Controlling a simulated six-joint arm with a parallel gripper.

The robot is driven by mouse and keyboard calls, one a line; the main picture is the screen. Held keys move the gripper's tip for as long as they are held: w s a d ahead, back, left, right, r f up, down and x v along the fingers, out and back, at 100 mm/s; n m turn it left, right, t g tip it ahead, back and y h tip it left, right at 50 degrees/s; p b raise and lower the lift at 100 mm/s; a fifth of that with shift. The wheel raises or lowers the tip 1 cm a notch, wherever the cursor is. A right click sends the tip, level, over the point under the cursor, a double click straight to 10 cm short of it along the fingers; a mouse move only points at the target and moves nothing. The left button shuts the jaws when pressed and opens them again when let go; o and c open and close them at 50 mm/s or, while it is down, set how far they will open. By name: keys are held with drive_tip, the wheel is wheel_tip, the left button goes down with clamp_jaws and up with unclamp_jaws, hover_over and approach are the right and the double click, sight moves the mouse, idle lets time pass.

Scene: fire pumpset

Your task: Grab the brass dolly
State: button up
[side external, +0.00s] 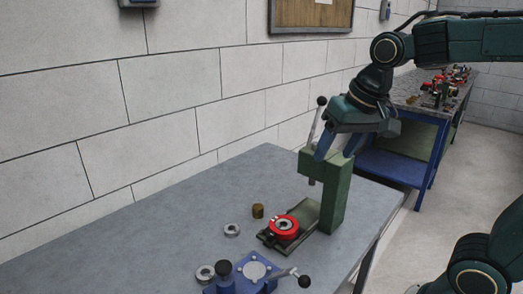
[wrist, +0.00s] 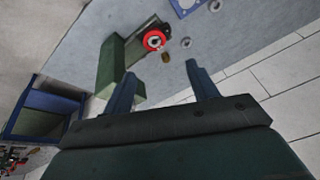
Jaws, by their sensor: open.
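The brass dolly (side external: 258,211) is a small brown-gold cylinder standing on the grey bench, left of the green press. It also shows in the wrist view (wrist: 166,57), small, in the gap between the finger tips as seen from there. My gripper (side external: 337,156) is open and empty, high above the bench by the top of the green press, up and to the right of the dolly. Its two blue fingers also show in the wrist view (wrist: 160,70), spread apart. Whether a finger touches the press cannot be told.
The green press (side external: 338,190) with a lever stands close to my gripper; a red ring part (side external: 284,227) sits on its base. Metal rings (side external: 232,230) lie left of it. A blue fixture (side external: 240,275) is at the front. The bench's left side (side external: 110,250) is clear.

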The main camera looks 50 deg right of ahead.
drive_tip(key=w+d+m+g, duration=0.1)
drive_tip(key=w+m, duration=0.2)
drive_tip(key=w, duration=0.5)
drive_tip(key=m+g, duration=0.3)
drive_tip(key=m, duration=0.7)
hover_over(258, 206)
wheel_tip(258, 206, down, 20)
drive_tip(key=shift+s+a+f, duration=0.1)
drive_tip(key=shift+a, duration=0.05)
drive_tip(key=shift+f, duration=4.3)
drive_tip(key=shift+f, duration=2.55)
